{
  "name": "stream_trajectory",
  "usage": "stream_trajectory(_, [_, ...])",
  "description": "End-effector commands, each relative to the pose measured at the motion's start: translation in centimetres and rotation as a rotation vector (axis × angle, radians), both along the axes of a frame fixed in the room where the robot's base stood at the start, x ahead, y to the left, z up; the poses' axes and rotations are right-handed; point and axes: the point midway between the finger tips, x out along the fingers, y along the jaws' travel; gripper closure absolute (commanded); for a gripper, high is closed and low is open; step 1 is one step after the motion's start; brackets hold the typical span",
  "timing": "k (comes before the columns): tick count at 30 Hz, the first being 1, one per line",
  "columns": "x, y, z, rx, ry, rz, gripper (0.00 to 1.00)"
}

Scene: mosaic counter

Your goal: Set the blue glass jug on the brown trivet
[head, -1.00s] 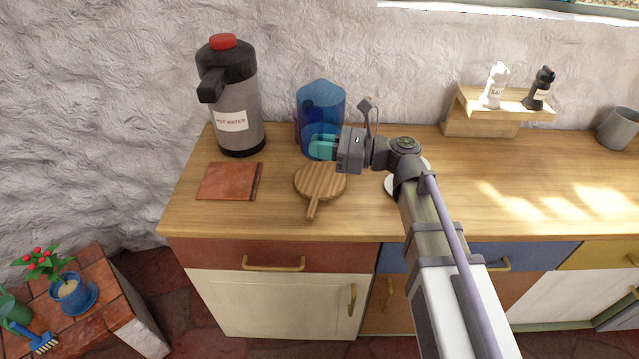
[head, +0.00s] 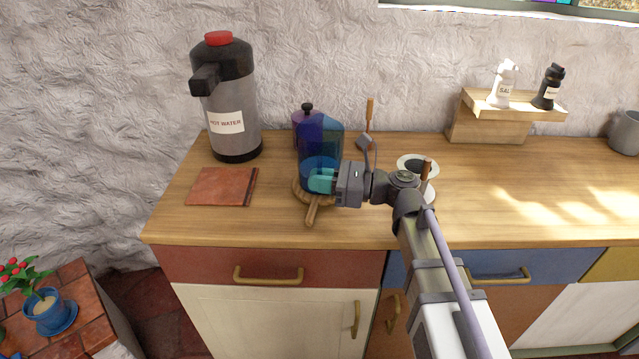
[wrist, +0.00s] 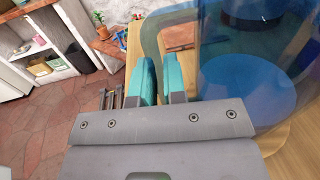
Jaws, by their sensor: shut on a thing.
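The blue glass jug (head: 320,150) is upright over the round brown wooden trivet (head: 311,212), which has a short handle toward the counter's front. The jug hides most of the trivet, and I cannot tell whether its base touches it. My gripper (head: 322,181) is at the jug's lower right, shut on its handle. In the wrist view, the teal fingers (wrist: 160,80) close around the pale blue handle (wrist: 152,38), with the jug's body (wrist: 255,65) to the right.
A purple lidded vessel (head: 302,118) stands close behind the jug. The counter's right is mostly clear.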

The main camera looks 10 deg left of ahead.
Motion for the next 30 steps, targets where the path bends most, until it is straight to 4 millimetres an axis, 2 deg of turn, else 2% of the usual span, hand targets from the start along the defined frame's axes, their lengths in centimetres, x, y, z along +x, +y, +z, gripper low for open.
stream_trajectory(2, [0.0, 0.0, -0.4, 0.001, -0.001, 0.000, 1.00])
stream_trajectory(3, [0.0, 0.0, -0.3, 0.000, 0.000, 0.000, 0.87])
stream_trajectory(10, [0.0, 0.0, -0.2, 0.000, 0.000, 0.000, 0.65])
stream_trajectory(20, [0.0, -0.2, 0.2, 0.000, 0.000, -0.001, 0.63])
stream_trajectory(23, [0.2, -2.0, 0.0, 0.000, 0.000, -0.004, 0.63])
stream_trajectory(30, [0.8, -8.5, -0.1, 0.000, 0.000, -0.005, 0.63])
